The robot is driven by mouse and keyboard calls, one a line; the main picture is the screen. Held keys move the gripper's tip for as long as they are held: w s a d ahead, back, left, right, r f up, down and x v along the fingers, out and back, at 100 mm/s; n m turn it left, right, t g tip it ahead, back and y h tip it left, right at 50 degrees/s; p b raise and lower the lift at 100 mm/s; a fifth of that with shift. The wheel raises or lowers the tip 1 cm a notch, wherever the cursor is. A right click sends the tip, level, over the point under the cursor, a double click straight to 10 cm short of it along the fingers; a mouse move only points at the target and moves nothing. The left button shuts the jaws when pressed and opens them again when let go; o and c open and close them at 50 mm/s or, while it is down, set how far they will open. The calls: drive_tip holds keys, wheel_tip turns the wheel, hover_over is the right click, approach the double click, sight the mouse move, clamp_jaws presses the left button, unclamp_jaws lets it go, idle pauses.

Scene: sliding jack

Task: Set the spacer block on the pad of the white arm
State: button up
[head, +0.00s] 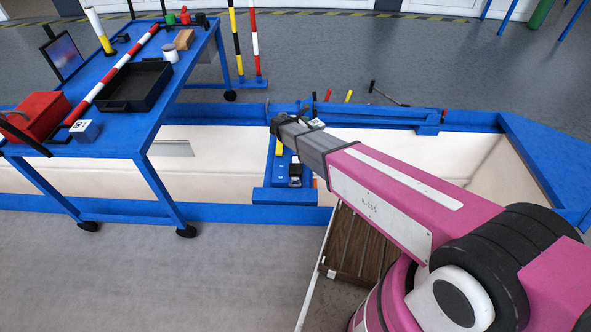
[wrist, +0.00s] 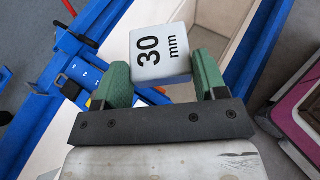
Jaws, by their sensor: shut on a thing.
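The spacer block (wrist: 160,52), with a pale face marked "30 mm", is between the green fingers of my gripper (wrist: 162,75) in the wrist view. My gripper is shut on it. In the head view a small pale marked face (head: 317,123) shows just beyond my grey wrist, and the fingers are mostly hidden. The blue jack (head: 293,172) lies across the pit below my wrist, with a black piece on top. It also shows at the left in the wrist view (wrist: 85,72). I cannot make out a white arm or its pad clearly.
A blue table (head: 130,125) at the left holds a black tray (head: 135,87), a red box (head: 37,116), a striped bar and another blue-and-white block (head: 85,131). Blue rails (head: 240,213) edge the pale pit. A brown slatted step (head: 355,245) is below my arm.

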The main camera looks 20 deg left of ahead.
drive_tip(key=s+a+f+n+t+y, duration=0.1)
drive_tip(key=s+a+f, duration=0.4)
drive_tip(key=a+f, duration=0.35)
drive_tip(key=s+a+f, duration=0.5)
drive_tip(key=a+f, duration=0.3)
drive_tip(key=a, duration=0.1)
hover_over(291, 172)
wheel_tip(291, 172, down, 8)
drive_tip(key=shift+a+r, duration=0.15)
drive_tip(key=shift+r, duration=0.1)
drive_tip(key=shift+f, duration=2.05)
drive_tip(key=shift+f, duration=0.1)
drive_tip(key=o, duration=1.4)
drive_tip(key=shift+c, duration=0.2)
